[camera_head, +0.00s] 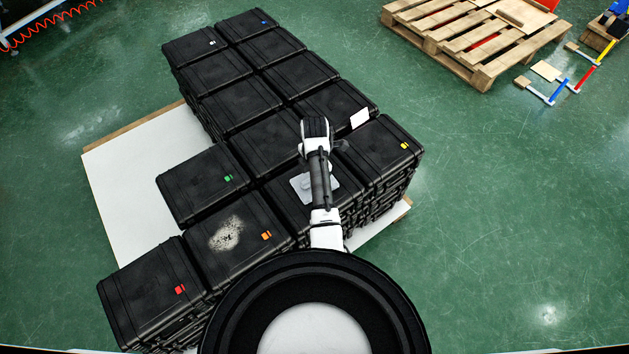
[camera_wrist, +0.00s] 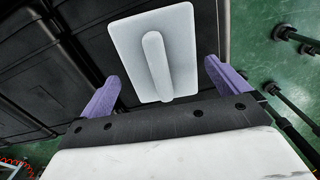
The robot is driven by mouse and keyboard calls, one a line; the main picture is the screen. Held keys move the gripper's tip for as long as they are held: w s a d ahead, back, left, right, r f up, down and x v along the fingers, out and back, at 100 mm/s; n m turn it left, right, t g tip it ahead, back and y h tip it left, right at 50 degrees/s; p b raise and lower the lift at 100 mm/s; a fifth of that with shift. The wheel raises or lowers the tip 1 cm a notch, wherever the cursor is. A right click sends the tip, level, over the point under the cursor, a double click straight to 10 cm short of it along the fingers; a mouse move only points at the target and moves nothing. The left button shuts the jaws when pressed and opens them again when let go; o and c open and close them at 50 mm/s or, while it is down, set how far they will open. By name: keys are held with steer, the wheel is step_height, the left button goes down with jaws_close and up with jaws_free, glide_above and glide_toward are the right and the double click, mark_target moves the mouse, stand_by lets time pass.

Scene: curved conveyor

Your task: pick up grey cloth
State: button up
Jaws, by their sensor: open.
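The grey cloth (camera_wrist: 184,52) looks like a light grey rectangular pad with a rounded ridge along its middle. It lies flat on a black case lid. In the head view the grey cloth (camera_head: 298,190) is partly hidden by my arm. In the wrist view my gripper (camera_wrist: 162,72) is open, with one purple finger on each side of the lower part of the pad. Nothing is held between the fingers, and a gap shows on both sides. I cannot tell how high the fingers are above the lid. The fingers cannot be made out in the head view.
Stacked black cases (camera_head: 240,105) with coloured latches surround the pad, on a white-topped base (camera_head: 120,170). One lid has a pale dusty patch (camera_head: 227,233). A white card (camera_head: 360,118) lies farther back. A wooden pallet (camera_head: 470,45) and tools (camera_head: 557,91) are at upper right. Green floor is clear at right.

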steer(key=shift+f, duration=1.35)
steer(key=c, duration=0.7)
steer(key=shift+r, duration=0.15)
step_height(320, 180, up, 11)
steer(key=shift+w+f+b, duration=0.1)
steer(key=shift+f+b, duration=0.1)
steer(key=shift+b, duration=0.3)
step_height(320, 180, up, 9)
steer(key=p, duration=0.8)
steer(key=shift+r, duration=0.15)
